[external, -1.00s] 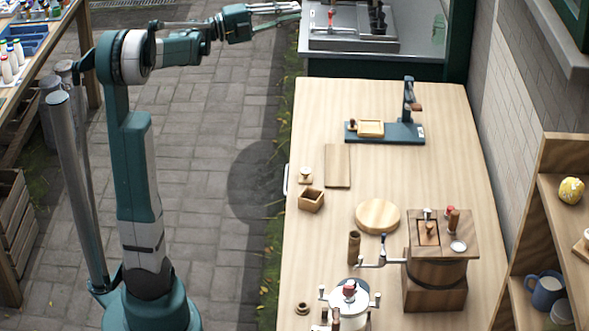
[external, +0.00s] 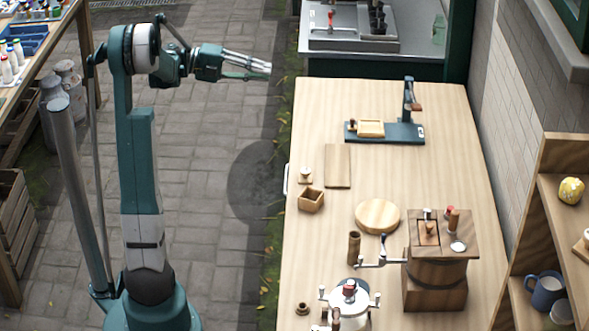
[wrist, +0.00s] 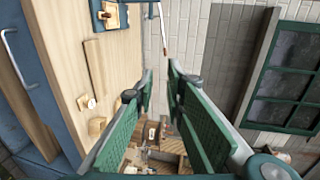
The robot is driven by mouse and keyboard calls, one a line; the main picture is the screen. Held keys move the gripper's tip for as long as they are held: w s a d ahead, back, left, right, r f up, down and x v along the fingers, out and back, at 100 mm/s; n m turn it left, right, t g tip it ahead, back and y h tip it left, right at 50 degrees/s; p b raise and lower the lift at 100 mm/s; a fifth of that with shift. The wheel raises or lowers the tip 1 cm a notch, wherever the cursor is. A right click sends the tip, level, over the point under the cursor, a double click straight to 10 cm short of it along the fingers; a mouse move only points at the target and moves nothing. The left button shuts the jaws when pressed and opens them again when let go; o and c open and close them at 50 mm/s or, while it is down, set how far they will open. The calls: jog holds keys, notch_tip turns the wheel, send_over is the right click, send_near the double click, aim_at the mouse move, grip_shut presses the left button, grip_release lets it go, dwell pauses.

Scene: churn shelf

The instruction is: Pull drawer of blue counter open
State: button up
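The blue counter has a pale wooden top (external: 400,180) in the external view. Its blue front (wrist: 28,80) shows at the left of the wrist view, tilted. A silver bar handle (wrist: 18,58) sits on that front. It shows as a small pale bar in the external view (external: 286,180) at the counter's left edge. The drawer looks shut. My gripper (external: 269,71) is in the air beyond the counter's far left corner, apart from the handle. In the wrist view its green fingers (wrist: 160,72) are spread with nothing between them.
Several wooden items, a blue press (external: 405,132) and a grinder (external: 436,265) stand on the counter. A grey sink unit (external: 375,35) is behind it. Paved floor (external: 215,180) lies free left of the counter. A shelf (external: 555,210) stands at the right.

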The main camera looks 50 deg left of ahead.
send_near(286, 175)
jog(key=w+d+f, duration=0.1)
jog(key=w+d, duration=0.1)
jog(key=shift+s+a+f, duration=0.1)
jog(key=shift+s+a, duration=0.05)
jog(key=shift+s, duration=0.1)
jog(key=shift+w, duration=0.1)
jog(key=shift+b+x, duration=0.9)
jog(key=shift+x, duration=2.95)
grip_shut()
